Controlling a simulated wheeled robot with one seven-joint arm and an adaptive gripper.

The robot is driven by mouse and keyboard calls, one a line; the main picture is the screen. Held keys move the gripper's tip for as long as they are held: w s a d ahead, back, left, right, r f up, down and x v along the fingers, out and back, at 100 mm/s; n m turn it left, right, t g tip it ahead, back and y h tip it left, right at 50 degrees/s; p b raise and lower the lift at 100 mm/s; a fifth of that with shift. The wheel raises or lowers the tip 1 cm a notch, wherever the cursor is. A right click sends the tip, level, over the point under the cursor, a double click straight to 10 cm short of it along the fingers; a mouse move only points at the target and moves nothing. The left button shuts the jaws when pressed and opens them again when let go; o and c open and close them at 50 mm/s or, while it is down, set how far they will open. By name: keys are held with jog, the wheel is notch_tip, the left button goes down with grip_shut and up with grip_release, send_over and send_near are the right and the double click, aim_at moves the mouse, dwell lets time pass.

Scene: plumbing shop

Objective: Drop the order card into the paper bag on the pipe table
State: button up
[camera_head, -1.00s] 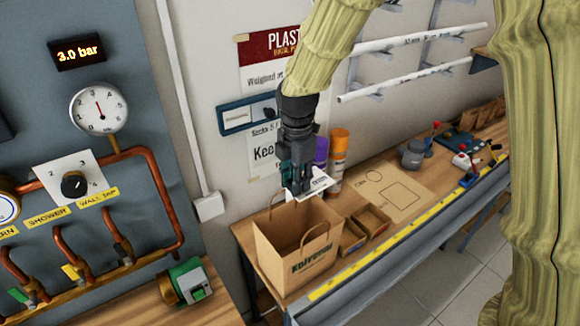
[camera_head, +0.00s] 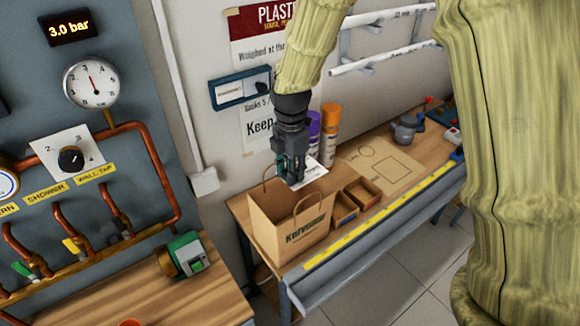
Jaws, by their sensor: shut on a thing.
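The brown paper bag (camera_head: 293,224) stands upright and open at the near left end of the pipe table (camera_head: 246,207), its handles raised. My gripper (camera_head: 291,180) points down over the bag's opening. It is shut on the white order card (camera_head: 314,171), which sticks out to the right of the fingers above the bag's back right rim. The fingertips are close to the rim level; whether they are inside the bag is hard to tell.
Small cardboard boxes (camera_head: 361,192) stand right of the bag. A purple can (camera_head: 313,132) and an orange can (camera_head: 329,135) stand behind it near the wall. A yellow ruler strip (camera_head: 390,214) runs along the front edge. A wooden bench (camera_head: 190,296) with a green device (camera_head: 184,254) is at left.

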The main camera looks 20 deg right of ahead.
jog(key=o, duration=0.8)
jog(key=shift+s+r, duration=0.45)
jog(key=shift+s, duration=0.4)
jog(key=shift+o, duration=0.7)
jog(key=shift+w+a, duration=0.1)
jog(key=shift+w+f, duration=0.5)
jog(key=shift+w, duration=0.4)
jog(key=shift+s+r, duration=0.15)
jog(key=shift+r, duration=0.1)
notch_tip(320, 180, up, 11)
jog(key=shift+w+r, duration=0.15)
jog(key=shift+w, duration=0.1)
jog(key=shift+s, duration=0.1)
